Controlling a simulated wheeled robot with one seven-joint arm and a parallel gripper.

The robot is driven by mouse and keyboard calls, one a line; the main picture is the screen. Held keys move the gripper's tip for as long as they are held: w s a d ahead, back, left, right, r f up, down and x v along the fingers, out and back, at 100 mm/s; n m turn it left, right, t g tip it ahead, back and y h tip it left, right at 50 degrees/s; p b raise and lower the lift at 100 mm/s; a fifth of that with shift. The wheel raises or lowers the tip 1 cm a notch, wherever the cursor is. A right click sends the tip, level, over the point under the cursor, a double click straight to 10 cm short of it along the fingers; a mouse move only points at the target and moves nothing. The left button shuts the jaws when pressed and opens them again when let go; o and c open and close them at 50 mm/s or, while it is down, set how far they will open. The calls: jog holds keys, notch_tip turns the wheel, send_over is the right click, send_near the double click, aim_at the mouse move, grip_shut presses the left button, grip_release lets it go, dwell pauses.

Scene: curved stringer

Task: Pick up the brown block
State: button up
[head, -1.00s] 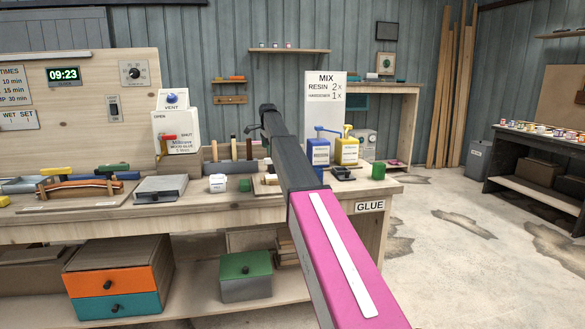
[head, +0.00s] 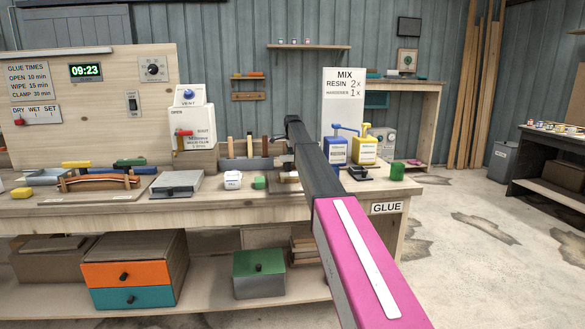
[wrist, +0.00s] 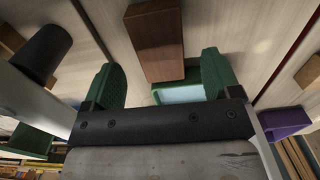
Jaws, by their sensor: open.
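The brown block (wrist: 155,38) shows in the wrist view as a dark wooden, oblong piece on a pale wood surface, at top centre. My gripper (wrist: 158,68) is open, with one green finger on each side of the block's near part. Gaps show between the block and both fingers; I cannot tell the height between them. In the head view my dark and pink arm reaches over the workbench (head: 120,212), and the gripper's jaws and the brown block cannot be made out there.
In the wrist view a black cylinder (wrist: 40,52) is at left and a purple object (wrist: 285,122) at right. In the head view, blue (head: 337,152) and yellow (head: 366,150) pump bottles and a green cup (head: 397,171) stand right of my arm; a white jar (head: 233,180) stands left.

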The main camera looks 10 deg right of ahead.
notch_tip(320, 180, down, 4)
jog(key=c, duration=1)
jog(key=shift+r, duration=0.1)
